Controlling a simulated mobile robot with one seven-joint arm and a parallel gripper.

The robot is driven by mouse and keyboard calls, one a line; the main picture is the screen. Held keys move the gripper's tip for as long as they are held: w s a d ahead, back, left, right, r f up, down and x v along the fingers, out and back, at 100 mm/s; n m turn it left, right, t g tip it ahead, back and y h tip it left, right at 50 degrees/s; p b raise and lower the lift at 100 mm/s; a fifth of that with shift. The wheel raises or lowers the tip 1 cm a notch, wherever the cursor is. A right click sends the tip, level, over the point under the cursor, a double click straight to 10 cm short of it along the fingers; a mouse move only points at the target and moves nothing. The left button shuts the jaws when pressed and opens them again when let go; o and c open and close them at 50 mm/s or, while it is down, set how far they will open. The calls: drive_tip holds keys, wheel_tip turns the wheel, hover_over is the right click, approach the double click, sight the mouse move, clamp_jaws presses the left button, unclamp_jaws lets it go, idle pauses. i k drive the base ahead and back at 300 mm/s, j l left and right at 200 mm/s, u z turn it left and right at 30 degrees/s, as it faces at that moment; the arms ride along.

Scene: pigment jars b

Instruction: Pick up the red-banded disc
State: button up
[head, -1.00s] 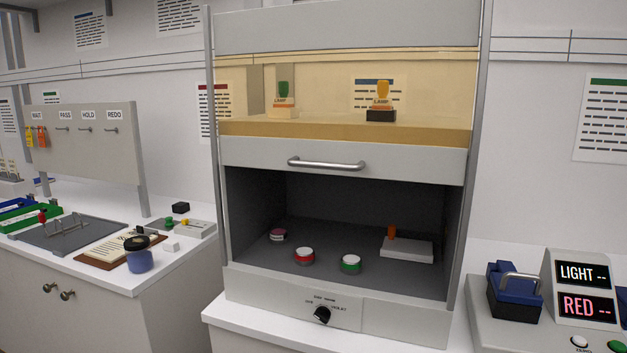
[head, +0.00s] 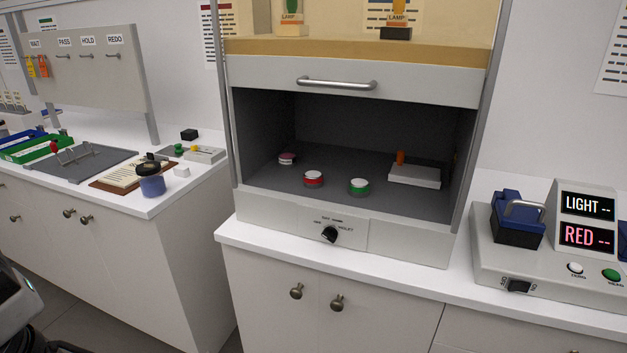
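The red-banded disc (head: 313,179), white on top with a red side, lies on the dark floor of the open-fronted cabinet (head: 300,228), near its front edge. A green-banded disc (head: 359,187) lies to its right, apart from it. A third disc (head: 287,158), with a dull pink or maroon band, lies farther back to the left. My gripper is not visible in the head view. A dark part at the lower left edge may be my own arm or body.
The raised sash with its bar handle (head: 336,83) hangs above the opening. A white block (head: 414,176) with an orange peg lies at the cabinet's right. A display device (head: 586,220) stands on the right counter. A blue jar (head: 151,180) stands on the left counter.

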sight(312, 178)
drive_tip(key=i+j, duration=0.3)
drive_tip(key=j, duration=0.15)
drive_tip(key=i+j, duration=0.3)
drive_tip(key=j, duration=0.15)
drive_tip(key=i+j, duration=0.3)
drive_tip(key=j, duration=0.2)
drive_tip(key=l+z, duration=0.05)
